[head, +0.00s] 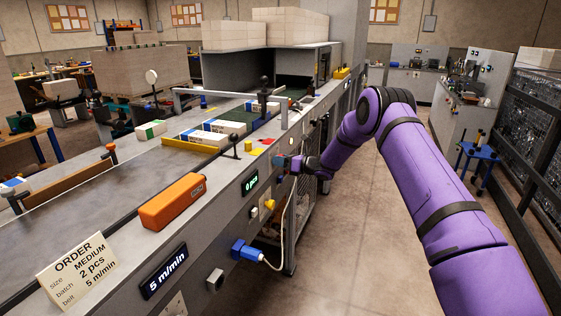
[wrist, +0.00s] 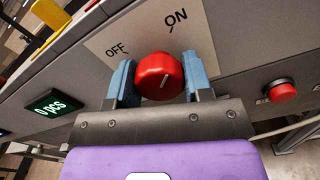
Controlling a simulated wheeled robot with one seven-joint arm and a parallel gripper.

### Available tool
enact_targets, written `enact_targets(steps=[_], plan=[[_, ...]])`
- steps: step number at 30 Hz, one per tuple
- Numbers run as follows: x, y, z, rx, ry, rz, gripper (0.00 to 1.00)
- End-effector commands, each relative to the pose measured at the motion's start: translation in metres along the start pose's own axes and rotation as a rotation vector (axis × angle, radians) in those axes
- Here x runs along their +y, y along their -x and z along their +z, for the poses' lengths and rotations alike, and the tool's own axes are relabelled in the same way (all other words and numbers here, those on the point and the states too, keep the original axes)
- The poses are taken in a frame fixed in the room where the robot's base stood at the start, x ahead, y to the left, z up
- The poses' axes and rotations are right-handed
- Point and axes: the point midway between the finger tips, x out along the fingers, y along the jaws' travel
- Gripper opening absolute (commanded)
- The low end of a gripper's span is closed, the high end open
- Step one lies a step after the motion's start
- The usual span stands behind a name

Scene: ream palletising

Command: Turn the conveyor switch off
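The conveyor switch is a red round knob (wrist: 160,77) on a grey plate (wrist: 108,40) marked OFF at the left and ON at the right. In the head view my gripper (head: 290,163) is at the conveyor's side panel, right of the green "0 pcs" display (head: 250,183); the knob is hidden there.
A red push button (wrist: 283,91) sits right of the switch. The conveyor (head: 90,180) carries several wrapped reams, such as a blue-and-white one (head: 225,127). An orange box (head: 173,201) and an order card (head: 76,271) are on its near edge. The floor (head: 350,240) right of it is clear.

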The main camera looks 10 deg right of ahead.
Motion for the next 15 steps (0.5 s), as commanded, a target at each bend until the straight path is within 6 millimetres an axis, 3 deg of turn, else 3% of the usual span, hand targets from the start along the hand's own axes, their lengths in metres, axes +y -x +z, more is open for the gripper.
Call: enact_targets(steps=[15], plan=[[-0.0005, 0.0007, 0.001, -0.002, 0.146, -0.001, 0.23]])
